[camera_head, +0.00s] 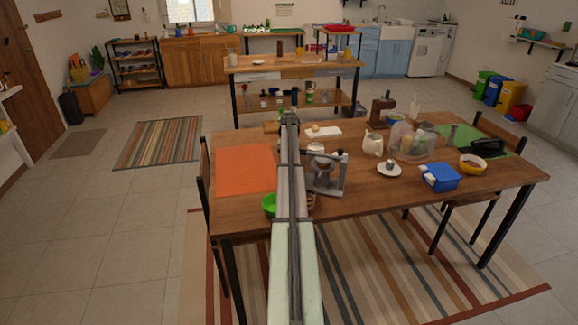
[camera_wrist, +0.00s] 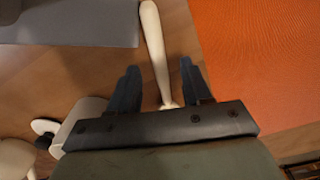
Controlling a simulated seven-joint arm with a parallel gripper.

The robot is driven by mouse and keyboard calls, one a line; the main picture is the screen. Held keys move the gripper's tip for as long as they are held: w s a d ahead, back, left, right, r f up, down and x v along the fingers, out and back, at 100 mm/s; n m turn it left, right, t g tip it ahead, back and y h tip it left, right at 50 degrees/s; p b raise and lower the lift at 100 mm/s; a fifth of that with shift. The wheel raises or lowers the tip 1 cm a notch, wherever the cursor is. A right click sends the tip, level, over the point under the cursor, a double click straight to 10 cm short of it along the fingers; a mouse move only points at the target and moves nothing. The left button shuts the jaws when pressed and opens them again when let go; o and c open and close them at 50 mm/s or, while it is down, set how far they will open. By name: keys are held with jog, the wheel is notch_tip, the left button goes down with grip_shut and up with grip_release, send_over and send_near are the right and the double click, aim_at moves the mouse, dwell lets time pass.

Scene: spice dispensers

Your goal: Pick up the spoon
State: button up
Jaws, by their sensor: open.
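The spoon (camera_wrist: 156,48) shows in the wrist view as a pale cream handle, thicker toward the top edge and narrow near my gripper. It seems to lie on the wooden table. My gripper (camera_wrist: 159,68) is open, with one dark finger on each side of the handle and gaps on both sides. In the head view my arm hides the gripper and I cannot make out the spoon.
An orange mat (camera_wrist: 260,45) lies right of the spoon, and a grey flat surface (camera_wrist: 75,22) is upper left. In the head view a grey metal stand (camera_head: 326,178), green bowl (camera_head: 269,204), cream jug (camera_head: 372,146) and blue box (camera_head: 440,177) share the table (camera_head: 400,205).

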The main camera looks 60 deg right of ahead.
jog(key=shift+f, duration=0.6)
grip_shut()
